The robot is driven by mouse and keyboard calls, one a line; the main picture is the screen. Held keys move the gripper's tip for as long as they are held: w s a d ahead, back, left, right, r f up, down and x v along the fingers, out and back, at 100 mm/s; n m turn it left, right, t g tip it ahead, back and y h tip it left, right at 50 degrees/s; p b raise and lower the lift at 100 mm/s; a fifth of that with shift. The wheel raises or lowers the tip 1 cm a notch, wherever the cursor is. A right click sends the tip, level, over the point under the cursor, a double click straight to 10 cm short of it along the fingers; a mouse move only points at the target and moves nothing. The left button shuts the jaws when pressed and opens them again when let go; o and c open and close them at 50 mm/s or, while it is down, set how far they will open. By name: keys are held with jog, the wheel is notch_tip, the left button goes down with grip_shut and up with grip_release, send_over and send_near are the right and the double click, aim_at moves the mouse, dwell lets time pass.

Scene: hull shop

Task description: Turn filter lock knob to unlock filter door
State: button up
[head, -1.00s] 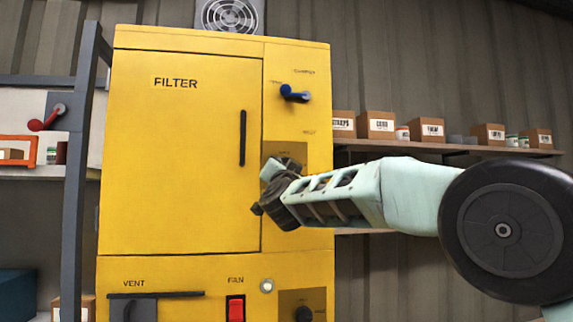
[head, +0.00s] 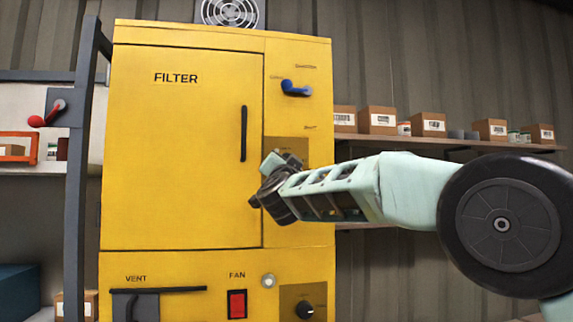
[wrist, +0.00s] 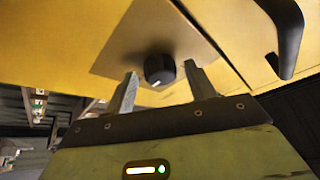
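The yellow filter cabinet (head: 180,120) stands ahead, its FILTER door shut, with a black vertical handle (head: 243,134) at the door's right side. Right of the door is a brown plate (head: 288,147), partly covered by my gripper (head: 272,180). In the wrist view a round black knob (wrist: 159,69) with a white pointer mark sits on the brown plate (wrist: 125,45). My gripper (wrist: 161,76) is open, one finger on each side of the knob with visible gaps. The knob is hidden in the head view.
A blue lever (head: 294,89) is above the plate. Below are a VENT bar (head: 165,290), a red FAN switch (head: 237,304), a round pale button (head: 269,281) and another black knob (head: 304,309). A shelf of boxes (head: 379,120) is at right, a dark post (head: 78,180) at left.

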jog(key=b+v, duration=0.7)
jog(key=v, duration=1)
jog(key=shift+s+b, duration=0.2)
jog(key=shift+b, duration=0.2)
jog(key=s+a+f+n+g+y, duration=0.1)
jog(key=s+f+n+g+y, duration=0.45)
jog(key=f, duration=0.65)
jog(key=s+a+f+n+g+y, duration=0.1)
jog(key=s+f+n+g+y, duration=0.1)
jog(key=s+f+n+g, duration=0.75)
jog(key=s+d+f+g+h, duration=0.7)
jog(key=s+d+f, duration=1.2)
jog(key=d+f, duration=0.2)
jog(key=shift+d+g+h, duration=0.15)
jog(key=shift+g+h, duration=0.15)
jog(key=shift+h, duration=0.05)
jog(key=shift+f, duration=0.1)
